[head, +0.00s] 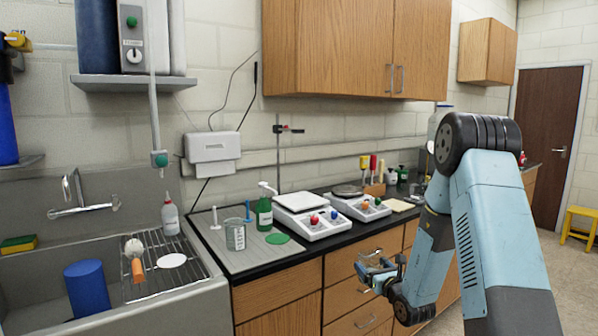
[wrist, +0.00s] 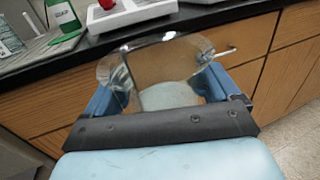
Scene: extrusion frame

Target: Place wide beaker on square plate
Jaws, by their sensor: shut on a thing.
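My gripper (head: 378,277) is shut on a clear glass beaker (head: 374,261), in front of the drawers and below the counter top. In the wrist view the wide, see-through beaker (wrist: 165,62) sits between the two blue fingers of my gripper (wrist: 158,85). It looks empty, and I cannot tell its exact tilt. The white square plate (head: 299,200) tops the left of two white hotplate units on the counter, up and left of my gripper. Nothing stands on it. Only the front of one white unit (wrist: 130,10) shows at the top of the wrist view.
Another beaker (head: 235,234) with markings stands on the grey mat, near a green bottle (head: 264,212) and a green disc (head: 277,239). The right unit has a round dark plate (head: 347,190). A clamp stand (head: 278,160) rises behind. Wooden cabinets (head: 345,45) hang above.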

